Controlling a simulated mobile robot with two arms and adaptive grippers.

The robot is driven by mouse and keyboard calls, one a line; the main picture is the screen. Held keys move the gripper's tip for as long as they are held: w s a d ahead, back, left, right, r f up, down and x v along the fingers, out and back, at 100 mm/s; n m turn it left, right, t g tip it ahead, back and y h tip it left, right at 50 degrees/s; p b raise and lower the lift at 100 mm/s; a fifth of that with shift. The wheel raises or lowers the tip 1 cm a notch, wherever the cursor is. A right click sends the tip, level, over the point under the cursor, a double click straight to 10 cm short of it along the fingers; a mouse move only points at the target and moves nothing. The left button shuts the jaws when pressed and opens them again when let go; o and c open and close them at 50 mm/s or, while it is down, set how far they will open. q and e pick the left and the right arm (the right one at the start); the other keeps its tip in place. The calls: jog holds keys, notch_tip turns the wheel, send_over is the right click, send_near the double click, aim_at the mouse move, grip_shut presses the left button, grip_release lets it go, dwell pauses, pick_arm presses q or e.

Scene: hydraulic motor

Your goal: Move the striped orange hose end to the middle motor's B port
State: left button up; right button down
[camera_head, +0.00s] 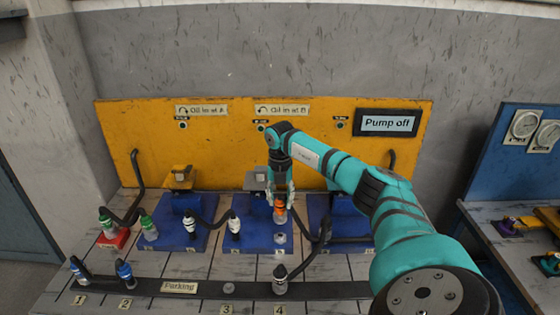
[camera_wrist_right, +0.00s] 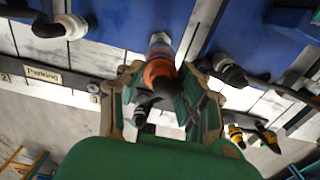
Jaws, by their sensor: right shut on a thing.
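My right gripper (camera_head: 281,195) is shut on an orange hose end (camera_head: 279,212) above the right part of the middle motor's blue base (camera_head: 255,241). In the right wrist view the orange hose end (camera_wrist_right: 158,72) sits between the fingers of the right gripper (camera_wrist_right: 163,85), with a pale metal fitting beyond it. Stripes are too small to make out. The middle motor (camera_head: 257,180) stands behind, partly hidden. A grey port stub (camera_head: 280,238) shows just below the hose end; whether they touch I cannot tell. A white-and-black hose end (camera_head: 234,225) stands on the base's left side. My left gripper is out of view.
A dark parking rail (camera_head: 200,289) runs along the front. Blue hose ends (camera_head: 124,272) stand at 1 and 2, a grey-black one (camera_head: 281,279) at 4; place 3 (camera_head: 229,290) is free. Black hoses loop beside the gripper. The sign (camera_head: 388,123) reads "Pump off".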

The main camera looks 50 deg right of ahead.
aim_at(280, 216)
notch_tip(280, 216, down, 6)
jog(key=b, duration=0.3)
jog(key=shift+r+p, duration=0.1)
jog(key=shift+p, duration=0.25)
dwell(0.6)
jog(key=shift+f, duration=0.2)
jog(key=shift+f+b, duration=0.55)
jog(key=shift+f, duration=0.1)
jog(key=c, duration=1)
grip_release()
jog(key=shift+o, duration=1.2)
jog(key=shift+r, duration=0.1)
